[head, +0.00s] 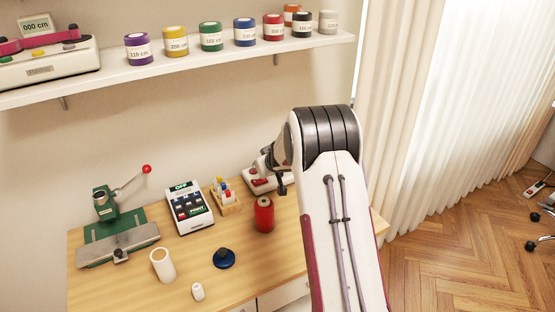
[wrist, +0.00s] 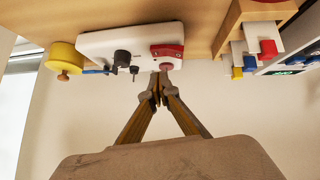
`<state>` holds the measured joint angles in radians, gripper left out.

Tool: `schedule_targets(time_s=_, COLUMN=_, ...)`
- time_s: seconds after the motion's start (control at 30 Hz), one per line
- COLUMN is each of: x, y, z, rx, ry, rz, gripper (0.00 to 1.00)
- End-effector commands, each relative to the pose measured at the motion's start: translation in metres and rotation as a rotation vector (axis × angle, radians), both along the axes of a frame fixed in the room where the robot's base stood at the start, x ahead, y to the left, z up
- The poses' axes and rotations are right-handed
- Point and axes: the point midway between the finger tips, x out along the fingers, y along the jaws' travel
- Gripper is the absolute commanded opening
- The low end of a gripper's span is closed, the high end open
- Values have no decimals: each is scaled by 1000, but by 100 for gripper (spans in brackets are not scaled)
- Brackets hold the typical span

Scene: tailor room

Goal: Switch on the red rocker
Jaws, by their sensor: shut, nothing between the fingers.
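A white device (wrist: 105,43) sits on the wooden table, seen upside down in the wrist view. It carries a red rocker (wrist: 167,50) at one end and black knobs (wrist: 122,58) beside it. In the head view the white device (head: 254,187) and its red rocker (head: 259,183) show at the back of the table, partly covered by my arm. My gripper (wrist: 160,86) is shut and empty, its fingertips together close to the rocker's end of the device. I cannot tell whether the tips touch the rocker or which way it is tipped.
A wooden rack (head: 230,207) with coloured pieces and a red spool (head: 264,214) stand close by. A yellow round thing (wrist: 64,60) lies beyond the device. A calculator-like unit (head: 189,207) and a green press (head: 117,238) are further left. A shelf (head: 200,62) with spools hangs above.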

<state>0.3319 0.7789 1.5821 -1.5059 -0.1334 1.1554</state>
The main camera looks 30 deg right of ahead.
Motion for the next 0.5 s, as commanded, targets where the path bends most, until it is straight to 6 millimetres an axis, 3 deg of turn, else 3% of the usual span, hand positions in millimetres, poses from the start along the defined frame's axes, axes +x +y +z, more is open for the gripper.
schedule_targets(time_s=0.4, x=0, y=-3, z=13, rx=-2, ry=0, rz=-1, gripper=0)
schedule_targets(time_s=0.5, x=-8, y=-5, z=21, rx=-1, ry=-1, rz=-3, gripper=0)
